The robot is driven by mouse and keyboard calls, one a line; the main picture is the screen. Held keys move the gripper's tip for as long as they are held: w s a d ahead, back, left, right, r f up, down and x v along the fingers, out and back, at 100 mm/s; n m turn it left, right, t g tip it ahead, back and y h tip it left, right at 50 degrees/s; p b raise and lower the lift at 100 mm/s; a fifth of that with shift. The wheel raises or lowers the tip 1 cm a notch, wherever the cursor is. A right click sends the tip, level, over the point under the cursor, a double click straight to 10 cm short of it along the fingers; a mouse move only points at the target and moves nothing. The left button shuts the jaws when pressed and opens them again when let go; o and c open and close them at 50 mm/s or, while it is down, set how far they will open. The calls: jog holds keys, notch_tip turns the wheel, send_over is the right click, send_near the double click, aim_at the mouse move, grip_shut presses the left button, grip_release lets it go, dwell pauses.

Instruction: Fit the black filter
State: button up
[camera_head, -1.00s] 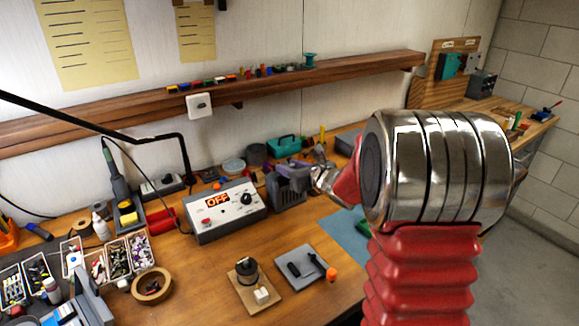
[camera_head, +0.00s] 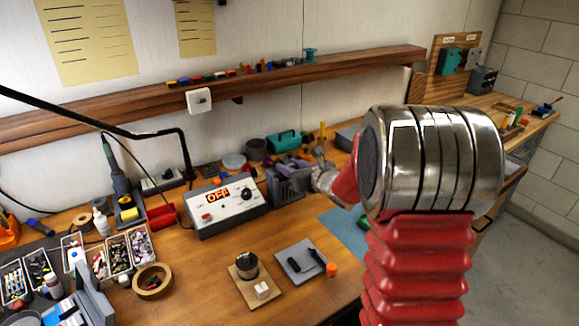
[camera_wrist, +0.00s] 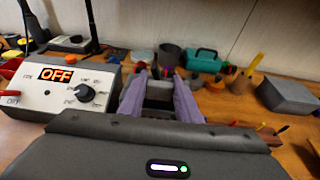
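My gripper (camera_head: 288,168) hangs over the rear of the bench, just right of the grey box showing OFF. In the wrist camera its two purple fingers (camera_wrist: 160,88) stand apart, with a dark grey block behind or between them. I see nothing clearly clamped, so it looks open. A dark round piece (camera_head: 246,266) sits on a small wooden board near the bench's front. It may be the black filter, but I cannot be sure. My gripper is behind it and to its right, well apart. No racecar is clearly recognisable.
The OFF box (camera_head: 225,208) stands left of my gripper. A grey mat with black pieces (camera_head: 298,262) and an orange cap (camera_head: 331,269) lie at the front. A wooden ring (camera_head: 153,281) and parts trays (camera_head: 118,253) are left. A teal case (camera_head: 284,141) is behind.

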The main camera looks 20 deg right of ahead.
jog(key=o, duration=0.5)
jog(key=shift+f, duration=0.2)
jog(key=shift+o, duration=0.2)
jog(key=shift+s, duration=0.1)
jog(key=shift+s+d, duration=0.1)
jog(key=v, duration=1.3)
jog(key=shift+s+r, duration=0.2)
jog(key=shift+r, duration=0.1)
